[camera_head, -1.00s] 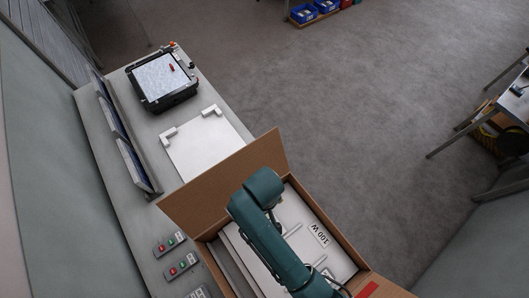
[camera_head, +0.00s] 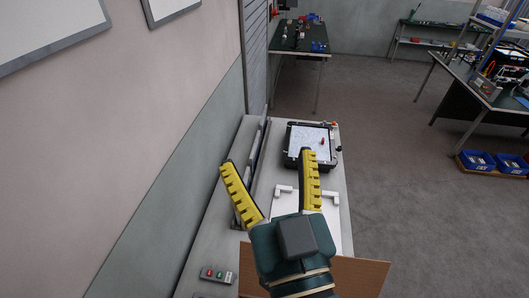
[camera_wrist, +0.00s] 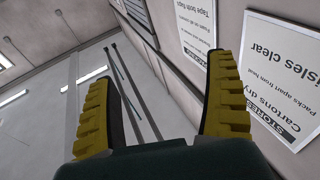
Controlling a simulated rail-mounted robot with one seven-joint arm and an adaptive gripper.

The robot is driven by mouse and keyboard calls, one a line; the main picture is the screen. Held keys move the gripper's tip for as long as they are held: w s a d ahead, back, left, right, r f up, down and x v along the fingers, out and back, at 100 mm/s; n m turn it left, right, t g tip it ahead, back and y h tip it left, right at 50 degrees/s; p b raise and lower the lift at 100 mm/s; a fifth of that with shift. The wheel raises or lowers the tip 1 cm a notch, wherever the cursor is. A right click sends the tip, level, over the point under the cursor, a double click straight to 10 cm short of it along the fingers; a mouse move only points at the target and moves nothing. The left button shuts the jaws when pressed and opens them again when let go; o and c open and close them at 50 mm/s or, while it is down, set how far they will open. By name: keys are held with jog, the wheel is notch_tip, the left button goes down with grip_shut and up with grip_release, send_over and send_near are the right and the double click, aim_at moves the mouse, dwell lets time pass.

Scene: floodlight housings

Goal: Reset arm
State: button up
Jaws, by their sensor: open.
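My gripper (camera_head: 270,190) is raised in front of the head camera, with its two yellow ribbed fingers spread wide and nothing between them. In the head view it stands over the workbench, between the camera and the white plate. In the wrist view the open fingers of my gripper (camera_wrist: 160,115) frame the wall and ceiling, and no object is between them.
The bench (camera_head: 218,215) holds a white plate (camera_head: 330,215) with corner blocks and a black-framed device (camera_head: 310,138) with a red item on it. A cardboard flap (camera_head: 358,274) and a button box (camera_head: 213,274) are near. Wall signs (camera_wrist: 285,70) show.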

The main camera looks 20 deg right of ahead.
notch_tip(320, 180, up, 5)
jog(key=s+a+t, duration=0.1)
jog(key=s+t, duration=0.1)
jog(key=s, duration=0.1)
jog(key=shift+a+y, duration=0.3)
jog(key=shift+r, duration=0.1)
notch_tip(320, 180, up, 12)
jog(key=p, duration=1.2)
jog(key=shift+w, duration=0.1)
